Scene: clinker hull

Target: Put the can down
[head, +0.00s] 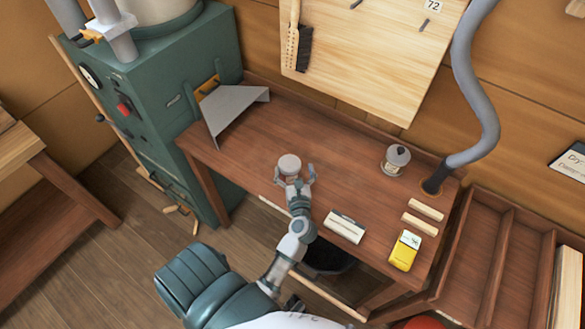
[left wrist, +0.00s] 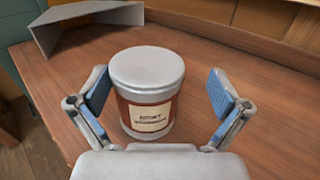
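The can (head: 289,164) has a pale grey lid and stands upright on the brown wooden bench (head: 340,185). In the left wrist view the can (left wrist: 147,95) shows a reddish-brown body with a cream label. My left gripper (head: 294,173) is open, with one finger on each side of the can. In the left wrist view a gap shows between the can and the right finger; the left finger is close to it, and I cannot tell if they touch. My right gripper is not in view.
A bent grey metal sheet (head: 235,112) stands at the bench's left end. A lidded metal pot (head: 396,159), a grey hose (head: 470,90), a white block (head: 344,227), wooden strips (head: 425,210) and a yellow device (head: 404,251) are to the right. Bench behind the can is clear.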

